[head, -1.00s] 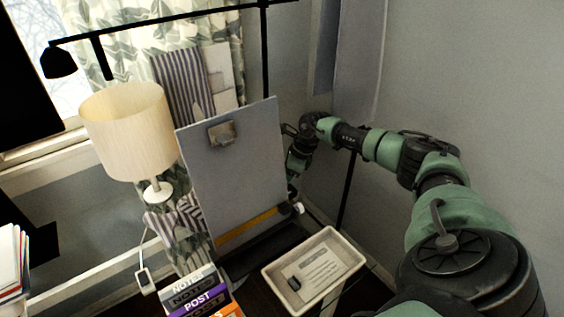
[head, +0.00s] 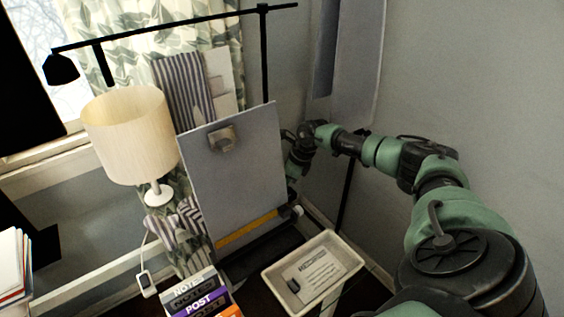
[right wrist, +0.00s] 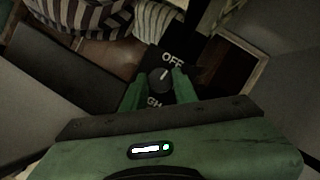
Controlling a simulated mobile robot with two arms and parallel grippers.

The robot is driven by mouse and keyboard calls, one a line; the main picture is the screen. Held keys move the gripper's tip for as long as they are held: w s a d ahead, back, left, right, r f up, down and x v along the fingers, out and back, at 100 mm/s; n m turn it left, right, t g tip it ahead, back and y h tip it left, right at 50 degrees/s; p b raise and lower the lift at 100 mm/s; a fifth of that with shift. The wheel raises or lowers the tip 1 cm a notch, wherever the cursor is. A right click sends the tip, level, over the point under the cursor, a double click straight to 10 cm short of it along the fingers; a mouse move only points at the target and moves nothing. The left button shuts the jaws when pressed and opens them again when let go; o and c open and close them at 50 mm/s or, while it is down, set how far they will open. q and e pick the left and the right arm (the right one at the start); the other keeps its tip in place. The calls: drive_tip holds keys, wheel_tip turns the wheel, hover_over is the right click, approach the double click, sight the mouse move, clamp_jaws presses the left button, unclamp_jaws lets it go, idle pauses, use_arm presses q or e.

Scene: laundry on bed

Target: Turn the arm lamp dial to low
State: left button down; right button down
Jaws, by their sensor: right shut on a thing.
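The black arm lamp (head: 170,30) reaches across the top of the head view, with its shade at the upper left. In the right wrist view its round dark dial (right wrist: 158,80) sits on a black panel between the label "OFF" (right wrist: 172,60) and a label ending "GH" (right wrist: 156,102). A pale mark on the dial points up toward "OFF". My right gripper (right wrist: 158,82) is shut on the dial, one green finger on each side. In the head view its fingers are hidden behind the upright grey clipboard. My left gripper is not in view.
The grey clipboard (head: 238,170) stands in front of my right wrist. A cream table lamp (head: 130,135), a white tray (head: 275,280) and a stack of note boxes (head: 200,293) are nearby. The wall (head: 470,80) is close behind my right arm.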

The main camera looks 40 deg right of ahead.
drive_tip(key=m+p, duration=0.1)
drive_tip(key=m+h+p, duration=0.1)
drive_tip(key=m+p, duration=0.1)
drive_tip(key=shift+a+r+t, duration=0.15)
drive_tip(key=shift+r+t, duration=0.05)
drive_tip(key=shift+t, duration=0.1)
drive_tip(key=shift+f+m+h+p, duration=0.1)
drive_tip(key=shift+m+h+p, duration=0.2)
drive_tip(key=shift+m+p, duration=0.45)
drive_tip(key=c, duration=1.1)
unclamp_jaws()
drive_tip(key=shift+s, duration=0.1)
drive_tip(key=b+v, duration=0.1)
drive_tip(key=v, duration=0.6)
drive_tip(key=shift+r+b, duration=0.3)
drive_tip(key=shift+b, duration=0.05)
drive_tip(key=shift+s, duration=0.15)
